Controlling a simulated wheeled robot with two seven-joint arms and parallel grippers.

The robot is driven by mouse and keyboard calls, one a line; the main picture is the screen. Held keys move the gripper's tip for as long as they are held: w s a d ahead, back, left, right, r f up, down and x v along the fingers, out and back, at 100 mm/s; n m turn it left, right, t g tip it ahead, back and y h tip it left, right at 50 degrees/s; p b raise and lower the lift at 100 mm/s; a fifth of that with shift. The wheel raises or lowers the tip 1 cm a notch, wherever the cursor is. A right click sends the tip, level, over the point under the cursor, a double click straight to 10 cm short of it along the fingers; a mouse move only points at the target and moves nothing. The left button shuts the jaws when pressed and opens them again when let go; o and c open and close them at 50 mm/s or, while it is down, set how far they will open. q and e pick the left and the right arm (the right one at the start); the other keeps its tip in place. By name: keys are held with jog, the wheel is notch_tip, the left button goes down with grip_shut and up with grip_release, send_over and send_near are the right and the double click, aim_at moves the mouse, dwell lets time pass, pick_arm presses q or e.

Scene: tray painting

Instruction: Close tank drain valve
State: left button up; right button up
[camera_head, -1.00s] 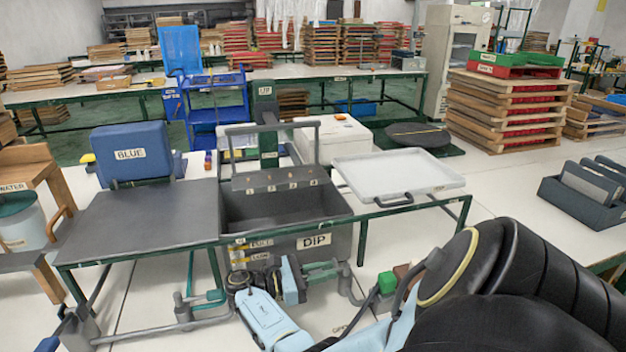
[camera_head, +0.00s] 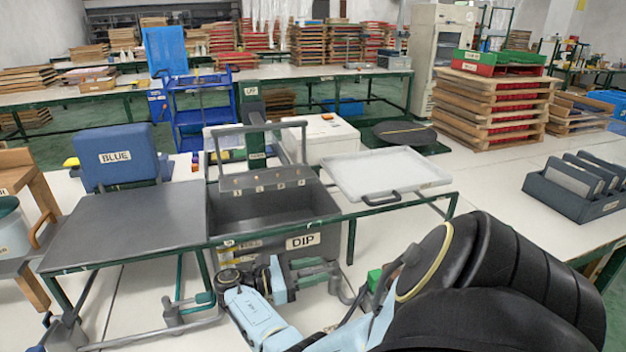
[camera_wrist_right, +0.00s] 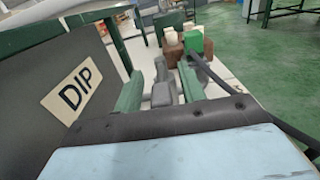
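The grey tank (camera_head: 318,243), labelled DIP, stands in a green frame at centre; its DIP label also shows in the right wrist view (camera_wrist_right: 79,91). Grey pipework (camera_head: 338,288) sits low at its right side. My right gripper (camera_head: 314,271) is low at the tank's front right. In the right wrist view, its green fingers (camera_wrist_right: 160,88) stand apart, with a grey upright fitting (camera_wrist_right: 161,90) showing between or just beyond them. I cannot tell whether they touch it. I cannot make out for sure which part is the drain valve or its handle position.
A white tray (camera_head: 388,172) rests on the frame to the right. A dark flat panel (camera_head: 120,218) covers the left side. A rack (camera_head: 575,190) stands far right.

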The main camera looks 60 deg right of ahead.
jog(key=shift+r, duration=0.2)
notch_tip(320, 180, up, 4)
jog(key=shift+r+p, duration=0.15)
jog(key=shift+p, duration=1.05)
notch_tip(320, 180, up, 4)
jog(key=shift+r+p, duration=0.1)
jog(key=shift+p, duration=0.65)
jog(key=shift+r, duration=0.55)
pick_arm(q)
jog(key=shift+w+d+r, duration=0.1)
jog(key=shift+d+r, duration=0.65)
jog(key=shift+r, duration=0.3)
jog(key=shift+w+d+r, duration=0.1)
jog(key=shift+d+r, duration=0.65)
jog(key=shift+r, duration=0.3)
jog(key=shift+s, duration=0.1)
